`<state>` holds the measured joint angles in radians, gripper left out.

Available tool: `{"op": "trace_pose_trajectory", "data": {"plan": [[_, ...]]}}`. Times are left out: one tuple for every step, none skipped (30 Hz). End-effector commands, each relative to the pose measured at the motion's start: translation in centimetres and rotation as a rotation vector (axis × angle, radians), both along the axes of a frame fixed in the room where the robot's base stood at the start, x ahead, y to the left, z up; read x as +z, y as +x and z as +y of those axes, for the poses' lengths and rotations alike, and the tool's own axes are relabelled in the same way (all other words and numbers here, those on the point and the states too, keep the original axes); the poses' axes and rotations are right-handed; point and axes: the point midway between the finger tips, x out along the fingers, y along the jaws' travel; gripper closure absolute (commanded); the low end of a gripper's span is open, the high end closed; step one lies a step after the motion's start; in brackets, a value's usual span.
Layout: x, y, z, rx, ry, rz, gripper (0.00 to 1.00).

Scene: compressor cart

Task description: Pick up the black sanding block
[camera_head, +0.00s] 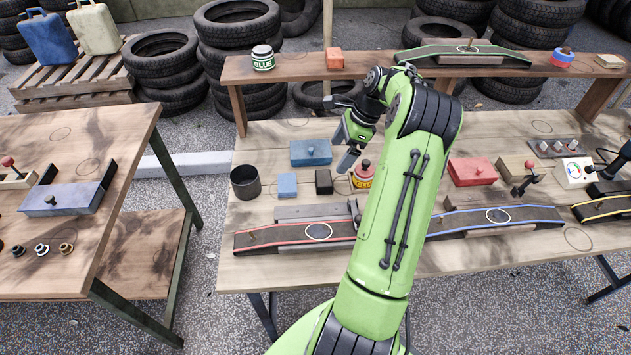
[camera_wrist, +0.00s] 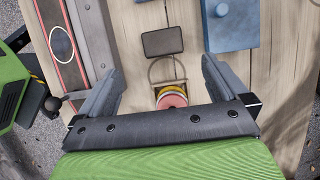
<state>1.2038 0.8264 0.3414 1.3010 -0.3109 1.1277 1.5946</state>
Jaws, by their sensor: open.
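The black sanding block (camera_head: 323,181) lies on the wooden workbench, between a small blue block and a red canister with a yellow band. In the wrist view the block (camera_wrist: 162,42) is a dark rectangle beyond my fingertips, roughly centred between them. My gripper (camera_head: 348,160) is above the bench, near the canister and to the right of the block. In the wrist view my gripper (camera_wrist: 160,68) has its fingers wide apart with nothing held. The canister (camera_wrist: 172,97) shows between the fingers, close to the palm and partly hidden by it.
The red-and-yellow canister (camera_head: 362,177) stands just right of the block. The blue block (camera_head: 287,185) and dark cup (camera_head: 245,182) are to its left. A blue lidded box (camera_head: 310,152) is behind. A red-edged ramp (camera_head: 270,236) and grey bar lie in front.

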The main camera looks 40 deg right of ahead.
Motion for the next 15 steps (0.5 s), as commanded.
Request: {"op": "trace_pose_trajectory", "data": {"plan": [[-1.8,0.3,0.5,0.004,0.003,0.002,0.00],[-2.5,0.6,0.7,0.003,0.002,0.002,0.00],[-3.4,0.8,1.1,0.003,0.002,0.002,0.00],[-4.1,1.0,1.2,0.003,0.002,0.002,0.00],[-4.6,1.1,1.4,0.003,0.002,0.002,0.00],[-5.2,1.3,1.6,0.003,0.001,0.002,0.00],[-5.5,1.4,1.7,0.003,0.001,0.002,0.00],[-5.8,1.5,1.8,0.003,0.001,0.001,0.00],[-6.0,1.6,1.9,0.002,-0.001,0.000,0.00],[-6.2,1.6,1.9,0.002,-0.001,0.000,0.00],[-6.4,1.7,2.0,0.002,-0.001,0.000,0.00],[-6.8,1.8,2.1,0.003,-0.001,0.000,0.00],[-7.2,1.9,2.2,0.004,0.000,0.001,0.00],[-7.8,2.1,2.3,0.004,0.000,0.001,0.00],[-8.6,2.3,2.5,0.003,0.000,0.001,0.00]]}}
